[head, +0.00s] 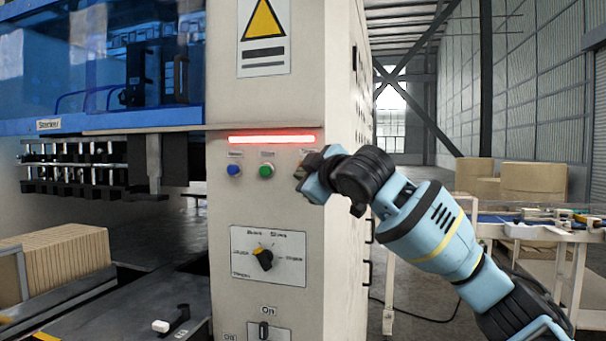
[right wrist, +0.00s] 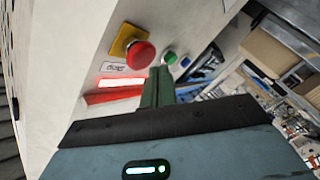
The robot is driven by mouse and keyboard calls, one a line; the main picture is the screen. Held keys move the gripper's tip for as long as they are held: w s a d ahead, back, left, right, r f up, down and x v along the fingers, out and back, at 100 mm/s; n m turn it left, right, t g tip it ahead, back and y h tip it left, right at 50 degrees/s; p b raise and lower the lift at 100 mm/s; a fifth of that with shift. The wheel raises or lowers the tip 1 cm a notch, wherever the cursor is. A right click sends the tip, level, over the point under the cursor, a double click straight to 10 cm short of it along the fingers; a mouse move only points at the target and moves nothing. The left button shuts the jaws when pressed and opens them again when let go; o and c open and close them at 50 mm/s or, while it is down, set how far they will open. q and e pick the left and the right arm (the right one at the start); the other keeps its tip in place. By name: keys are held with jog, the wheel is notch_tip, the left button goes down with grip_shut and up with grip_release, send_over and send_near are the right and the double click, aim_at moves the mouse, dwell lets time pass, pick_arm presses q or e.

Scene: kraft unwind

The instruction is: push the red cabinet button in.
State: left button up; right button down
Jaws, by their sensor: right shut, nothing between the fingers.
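The red cabinet button (right wrist: 140,55) is a round mushroom-shaped knob on a yellow base, seen in the right wrist view on the white cabinet face. In the head view my right gripper and wrist hide it. My right gripper (right wrist: 158,75) is shut and empty, its fingertips just beside and below the red button in the wrist picture. Whether the fingertips touch the button or the panel cannot be told. In the head view the right gripper (head: 303,172) is at the cabinet's front, right of the green button. My left gripper is not in view.
The cabinet (head: 225,215) also bears a blue button (head: 234,170), a green button (head: 266,170), a glowing red light bar (head: 272,139) and a rotary selector (head: 263,258). A cardboard stack (head: 65,258) stands at left. A table (head: 530,232) with small items stands at right.

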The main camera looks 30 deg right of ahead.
jog(key=shift+s+a, duration=0.35)
jog(key=shift+a, duration=0.05)
jog(key=shift+s+a, duration=1.6)
jog(key=shift+a, duration=0.3)
jog(key=w+a+f+g+y, duration=0.15)
jog(key=a+f, duration=0.25)
jog(key=f, duration=0.7)
jog(key=w+a+f+g+y, duration=0.15)
jog(key=a+f, duration=0.25)
jog(key=f, duration=0.8)
jog(key=w+a+f+y, duration=0.15)
jog(key=a+f, duration=0.25)
jog(key=f, duration=0.7)
jog(key=s+a+f+m+g, duration=0.15)
jog(key=s+f, duration=0.35)
jog(key=f, duration=0.5)
jog(key=s+a+f+m, duration=0.1)
jog(key=s+a+f, duration=0.1)
jog(key=s+f, duration=0.5)
jog(key=s+d+f+m+g, duration=0.1)
jog(key=s+f+m, duration=0.1)
jog(key=s+f, duration=0.9)
jog(key=s+d+f+m+g+h, duration=0.1)
jog(key=s+f+m+g, duration=0.1)
jog(key=s+f, duration=0.8)
jog(key=s, duration=0.5)
jog(key=shift+f, duration=0.35)
